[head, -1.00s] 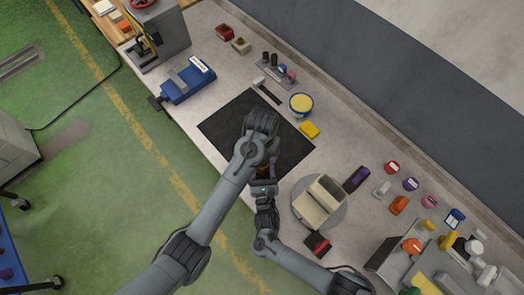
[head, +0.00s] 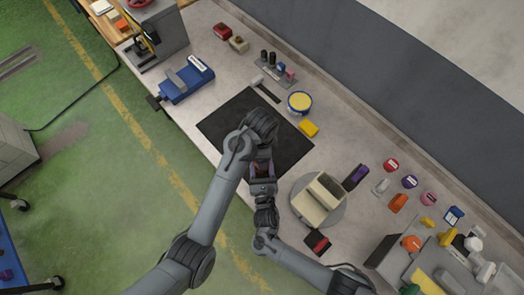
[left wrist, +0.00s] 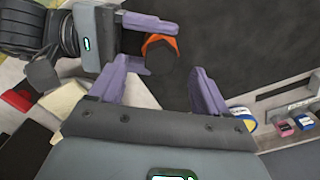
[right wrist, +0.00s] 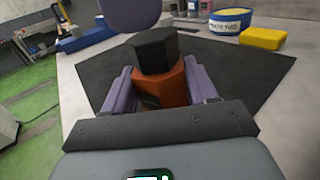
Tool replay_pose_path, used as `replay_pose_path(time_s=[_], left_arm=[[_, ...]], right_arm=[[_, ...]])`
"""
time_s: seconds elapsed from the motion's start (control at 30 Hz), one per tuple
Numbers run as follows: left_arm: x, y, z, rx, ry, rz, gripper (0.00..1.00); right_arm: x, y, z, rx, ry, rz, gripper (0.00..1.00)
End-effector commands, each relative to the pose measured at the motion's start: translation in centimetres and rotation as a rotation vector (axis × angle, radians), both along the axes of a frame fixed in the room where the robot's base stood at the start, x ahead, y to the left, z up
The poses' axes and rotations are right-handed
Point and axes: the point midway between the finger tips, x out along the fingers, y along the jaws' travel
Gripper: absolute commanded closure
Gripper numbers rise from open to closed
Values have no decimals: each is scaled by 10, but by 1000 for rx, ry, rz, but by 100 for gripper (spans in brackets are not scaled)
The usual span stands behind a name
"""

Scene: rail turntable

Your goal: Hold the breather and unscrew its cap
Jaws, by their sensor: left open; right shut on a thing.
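The breather has an orange faceted body (right wrist: 180,88) and a black cap (right wrist: 154,50) on top. My right gripper (right wrist: 160,90) is shut on the body and holds it upright over the black mat. My left gripper (left wrist: 166,75) is open, with the cap (left wrist: 161,54) just ahead of and roughly between its fingertips in the left wrist view. I cannot tell whether they touch. One left finger shows above the cap in the right wrist view. In the head view my left arm largely hides the breather and the left fingers.
A dark mat (head: 225,125) lies on the bench. A yellow-topped tub (head: 300,102) and a yellow block (head: 309,129) stand beyond it. A round turntable (head: 335,215) with a beige bin (head: 312,207) is right of my right gripper. A blue vise (head: 187,82) is at upper left.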

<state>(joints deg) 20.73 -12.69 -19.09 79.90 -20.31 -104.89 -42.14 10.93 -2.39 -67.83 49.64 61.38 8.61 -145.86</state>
Motion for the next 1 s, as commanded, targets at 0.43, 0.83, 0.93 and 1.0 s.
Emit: replay_pose_path(time_s=[0.43, 0.83, 0.93, 1.0], left_arm=[[-1, -9, -5, -18, -1, 1, 23], [-1, -8, -30, -14, 1, 2, 23], [-1, -8, -34, -13, 1, 2, 23], [0, -7, -36, -13, 0, 2, 23]], right_arm=[[0, 0, -1, 0, 1, 0, 97], [0, 0, -1, 0, 1, 0, 97], [0, 0, -1, 0, 1, 0, 97], [0, 0, -1, 0, 1, 0, 97]])
